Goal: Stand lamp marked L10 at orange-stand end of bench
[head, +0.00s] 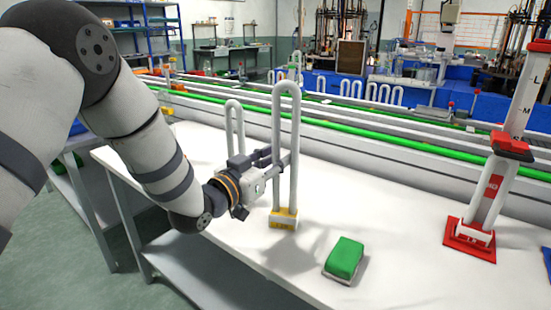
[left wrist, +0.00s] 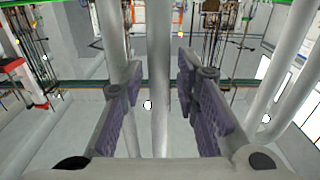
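A tall white U-shaped lamp (head: 277,130) with a yellow base (head: 284,221) stands upright at the bench's near side in the head view. The label on its base is too small to read. My left gripper (head: 280,158) is at the lamp's legs, about mid-height. In the left wrist view the fingers (left wrist: 163,100) are apart, with a pale tube (left wrist: 160,60) between them and gaps on both sides. A second U-shaped lamp (head: 230,122) stands behind the gripper, its lower part hidden. My right gripper is not in view. I cannot pick out an orange stand on the bench.
The white bench (head: 390,215) also carries a green-topped block (head: 345,257) and a red-based stand (head: 488,195) marked L and M at the right. A conveyor with green rails (head: 400,155) runs behind. Bench surface between block and red stand is clear.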

